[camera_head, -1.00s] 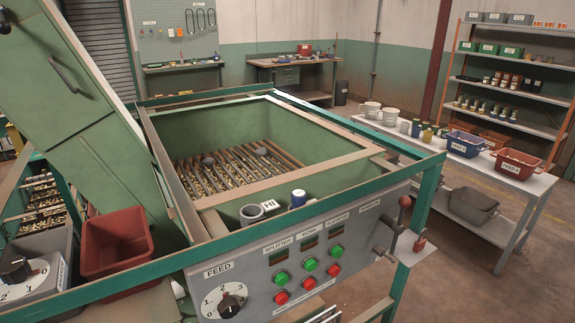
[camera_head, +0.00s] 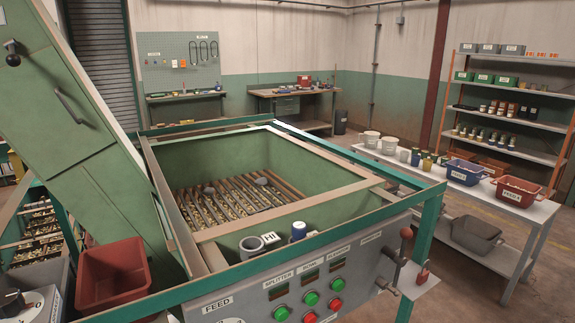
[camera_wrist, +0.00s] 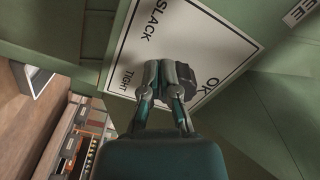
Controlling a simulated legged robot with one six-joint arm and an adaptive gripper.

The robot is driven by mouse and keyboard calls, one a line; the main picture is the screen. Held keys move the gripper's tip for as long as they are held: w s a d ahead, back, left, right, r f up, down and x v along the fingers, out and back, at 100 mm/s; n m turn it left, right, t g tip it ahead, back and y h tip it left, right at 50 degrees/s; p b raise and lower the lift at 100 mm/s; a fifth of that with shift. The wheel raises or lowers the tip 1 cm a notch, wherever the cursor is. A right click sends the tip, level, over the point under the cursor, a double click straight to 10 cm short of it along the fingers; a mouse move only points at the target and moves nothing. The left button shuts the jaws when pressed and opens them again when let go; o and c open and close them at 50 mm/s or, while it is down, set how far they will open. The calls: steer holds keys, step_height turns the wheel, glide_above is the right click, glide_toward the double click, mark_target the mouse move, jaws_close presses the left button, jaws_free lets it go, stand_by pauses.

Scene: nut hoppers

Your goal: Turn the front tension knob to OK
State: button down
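In the wrist view a white plate (camera_wrist: 187,28) with a black border carries the words SLACK at the upper left, TIGHT at the lower left and OK at the right. My gripper (camera_wrist: 166,76) is in front of this plate, its two fingers close together around the dark front tension knob (camera_wrist: 187,76). The fingers hide much of the knob, and I cannot tell exactly where its pointer aims. The head view does not show my gripper, this knob or its plate.
In the head view a green hopper (camera_head: 330,183) stands in a teal frame over a grey control panel (camera_head: 345,255) with buttons. A red bin (camera_head: 113,276) is at the left. A table with bins (camera_head: 467,172) and shelves stand at the right, with open floor between.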

steer(key=shift+s+a+f, duration=0.1)
steer(key=shift+f, duration=0.25)
steer(key=shift+v, duration=2.95)
steer(key=shift+a, duration=0.1)
steer(key=w+a+r, duration=0.2)
steer(key=w+a, duration=0.2)
steer(key=shift+a+r, duration=0.2)
steer(key=shift+r, duration=0.05)
steer(key=shift+w+d+r, duration=0.1)
steer(key=shift+w+d, duration=0.25)
